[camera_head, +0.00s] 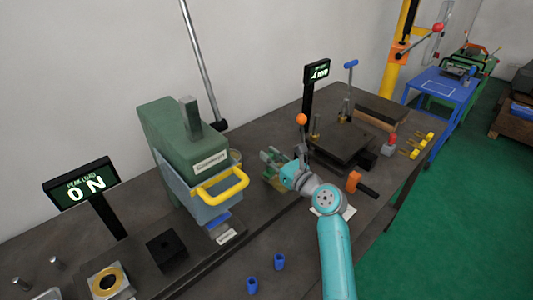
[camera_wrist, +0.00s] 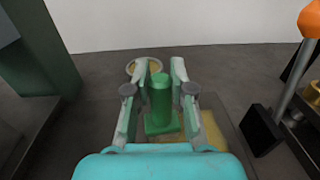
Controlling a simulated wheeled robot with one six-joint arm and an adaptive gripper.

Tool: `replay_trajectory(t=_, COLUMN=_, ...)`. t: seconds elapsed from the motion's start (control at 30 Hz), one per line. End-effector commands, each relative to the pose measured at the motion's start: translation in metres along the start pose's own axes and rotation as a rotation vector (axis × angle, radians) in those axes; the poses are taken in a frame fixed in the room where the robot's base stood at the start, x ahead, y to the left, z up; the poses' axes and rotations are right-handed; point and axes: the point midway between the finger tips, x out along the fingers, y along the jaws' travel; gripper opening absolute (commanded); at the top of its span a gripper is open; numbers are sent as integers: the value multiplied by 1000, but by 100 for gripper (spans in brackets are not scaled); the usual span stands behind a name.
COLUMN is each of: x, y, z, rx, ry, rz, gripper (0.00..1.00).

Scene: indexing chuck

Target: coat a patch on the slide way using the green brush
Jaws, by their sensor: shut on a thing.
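My gripper (camera_head: 276,167) is over the middle of the dark bench, and its fingers show in the wrist view (camera_wrist: 161,72). They are shut on the green brush (camera_wrist: 160,97), which has a round upright handle and a wider square lower part. Below and to the right of the brush lies a flat surface with a yellowish area (camera_wrist: 213,130), perhaps the slide way; the fingers and brush hide part of it. I cannot tell whether the brush touches it. A round dish with yellowish contents (camera_wrist: 144,67) is just beyond the fingertips.
A green press-like machine with a yellow handle (camera_head: 221,185) stands left of my gripper. An orange-knobbed lever (camera_head: 301,119) and a dark plate (camera_head: 343,143) are behind and right. An orange-handled tool (camera_head: 361,184) lies to the right. Two blue cups (camera_head: 265,273) stand at the front.

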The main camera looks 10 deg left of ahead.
Motion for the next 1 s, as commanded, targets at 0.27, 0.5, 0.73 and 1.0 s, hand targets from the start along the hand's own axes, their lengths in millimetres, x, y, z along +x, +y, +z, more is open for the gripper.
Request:
replay_trajectory(t=0.27, x=-2, y=0, z=-1, rx=1, ry=0, rz=0, gripper=0)
replay_trajectory(t=0.5, x=16, y=2, z=-2, rx=1, ry=0, rz=1, gripper=0)
replay_trajectory(t=0.73, x=32, y=2, z=-3, rx=2, ry=1, rz=1, gripper=0)
replay_trajectory(t=1.0, x=37, y=3, z=-3, rx=1, ry=2, rz=0, gripper=0)
